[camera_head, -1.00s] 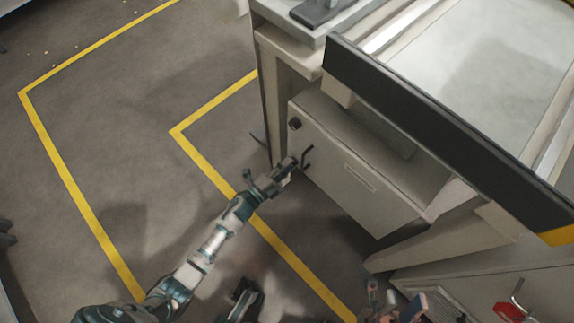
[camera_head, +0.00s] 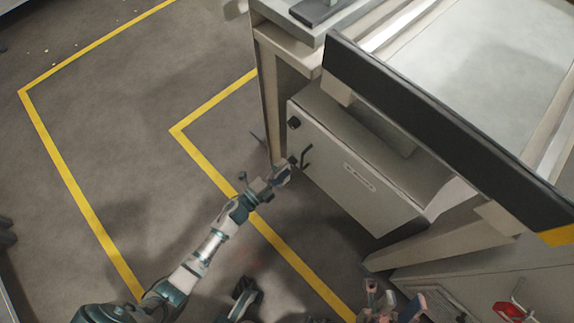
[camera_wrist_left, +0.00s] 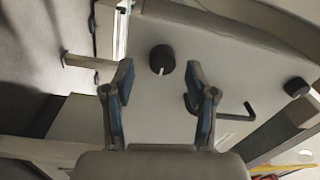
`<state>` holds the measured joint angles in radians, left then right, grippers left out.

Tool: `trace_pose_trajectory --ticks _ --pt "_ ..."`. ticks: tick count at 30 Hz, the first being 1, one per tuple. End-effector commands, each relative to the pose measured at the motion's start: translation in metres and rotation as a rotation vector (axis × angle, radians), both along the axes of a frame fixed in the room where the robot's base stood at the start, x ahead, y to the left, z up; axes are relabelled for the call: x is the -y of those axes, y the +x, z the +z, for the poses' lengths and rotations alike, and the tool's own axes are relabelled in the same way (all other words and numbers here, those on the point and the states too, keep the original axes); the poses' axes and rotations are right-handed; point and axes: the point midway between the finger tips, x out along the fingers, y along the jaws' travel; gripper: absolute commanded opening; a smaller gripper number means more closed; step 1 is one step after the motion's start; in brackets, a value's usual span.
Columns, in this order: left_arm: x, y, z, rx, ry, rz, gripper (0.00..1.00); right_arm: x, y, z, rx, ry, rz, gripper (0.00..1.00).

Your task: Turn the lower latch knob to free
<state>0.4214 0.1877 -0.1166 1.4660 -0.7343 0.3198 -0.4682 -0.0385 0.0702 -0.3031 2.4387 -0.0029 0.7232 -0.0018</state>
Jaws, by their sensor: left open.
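The lower latch knob (camera_wrist_left: 162,59) is black and round with a white pointer mark. In the left wrist view it sits on the pale cabinet door, between and beyond my fingertips, apart from both. My left gripper (camera_wrist_left: 158,88) is open and empty in front of the door. In the head view my left gripper (camera_head: 286,171) is just left of the cabinet door (camera_head: 340,172), and whether the lower knob shows at its tips is unclear. My right gripper (camera_head: 393,302) seems to be at the bottom edge, partly cut off, its jaws unclear.
A second black knob (camera_head: 294,123) is higher on the door, also in the left wrist view (camera_wrist_left: 296,87). A black bent handle (camera_head: 307,156) lies between the knobs. The cabinet is under a table (camera_head: 440,128). A red object (camera_head: 508,311) is at lower right.

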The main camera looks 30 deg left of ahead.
Motion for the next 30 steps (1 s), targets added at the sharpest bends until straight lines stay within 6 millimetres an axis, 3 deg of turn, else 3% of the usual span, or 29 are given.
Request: trace_pose_trajectory --ticks 6,13,18,30 --pt "-0.017 -0.048 -0.005 -0.005 0.002 0.0 0.57 0.0 0.0 0.001 0.002 -0.001 0.001 0.4" --pt "-0.03 -0.085 -0.007 -0.005 0.001 0.0 0.57 0.0 0.001 0.001 0.002 -0.001 0.001 0.4" --pt "-0.034 -0.094 -0.007 -0.004 0.0 -0.001 0.57 0.0 0.001 0.001 0.002 -0.001 0.001 0.4" --pt "-0.034 -0.095 -0.007 -0.003 0.0 -0.001 0.57 -0.001 0.004 -0.001 -0.001 -0.002 0.002 0.4"
